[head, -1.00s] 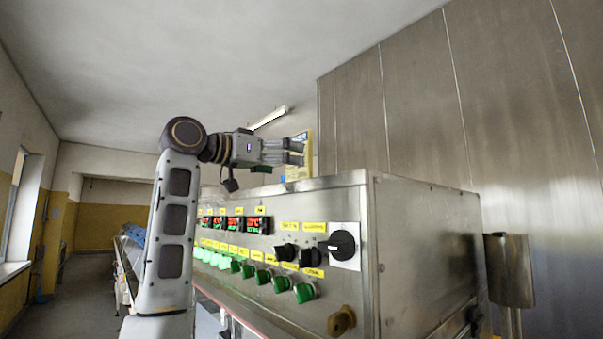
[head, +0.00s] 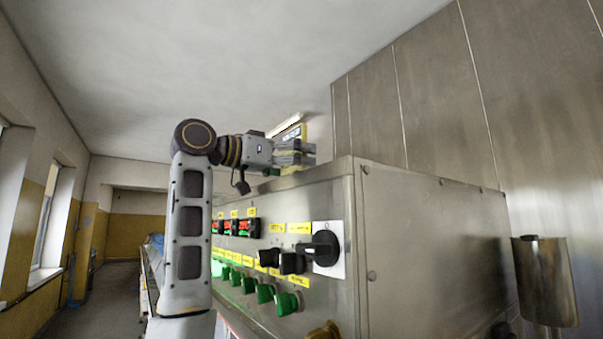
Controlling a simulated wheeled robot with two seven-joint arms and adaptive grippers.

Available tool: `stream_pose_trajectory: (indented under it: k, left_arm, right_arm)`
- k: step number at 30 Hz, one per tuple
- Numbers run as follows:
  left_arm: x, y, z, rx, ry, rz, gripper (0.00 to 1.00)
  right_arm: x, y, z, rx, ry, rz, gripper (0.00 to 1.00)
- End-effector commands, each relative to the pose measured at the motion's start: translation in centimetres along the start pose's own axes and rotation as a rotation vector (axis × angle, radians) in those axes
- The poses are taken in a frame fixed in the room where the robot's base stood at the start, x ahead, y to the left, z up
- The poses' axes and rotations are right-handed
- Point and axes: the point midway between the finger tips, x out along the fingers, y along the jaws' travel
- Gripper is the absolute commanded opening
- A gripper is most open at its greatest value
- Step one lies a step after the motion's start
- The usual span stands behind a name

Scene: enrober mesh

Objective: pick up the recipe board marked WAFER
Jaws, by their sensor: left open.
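My right gripper is not in view.
The steel cabinet (head: 430,230) fills the lower middle, with green knobs (head: 265,293), black switches (head: 291,263) and red displays on its front. A tall steel wall (head: 440,95) rises behind. A steel cylinder (head: 545,280) stands at the right. A corridor lies open at the left.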

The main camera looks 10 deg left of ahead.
Motion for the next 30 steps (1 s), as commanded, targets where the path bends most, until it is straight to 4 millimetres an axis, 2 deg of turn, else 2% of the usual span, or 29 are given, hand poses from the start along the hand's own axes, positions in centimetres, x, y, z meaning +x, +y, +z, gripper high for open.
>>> stream_pose_trajectory:
  k: [13, 25, 30]
  left_arm:
    - [-0.04, 0.0, -0.03, 0.0, 0.0, 0.0, 1.0]
    - [-0.03, 0.0, -0.04, 0.0, 0.0, 0.0, 0.5]
    - [-0.07, 0.02, -0.1, 0.001, 0.002, 0.0, 0.5]
  right_arm:
    - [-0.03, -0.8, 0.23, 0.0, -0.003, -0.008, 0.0]
    - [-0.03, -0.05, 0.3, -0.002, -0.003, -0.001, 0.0]
    - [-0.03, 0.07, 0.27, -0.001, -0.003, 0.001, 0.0]
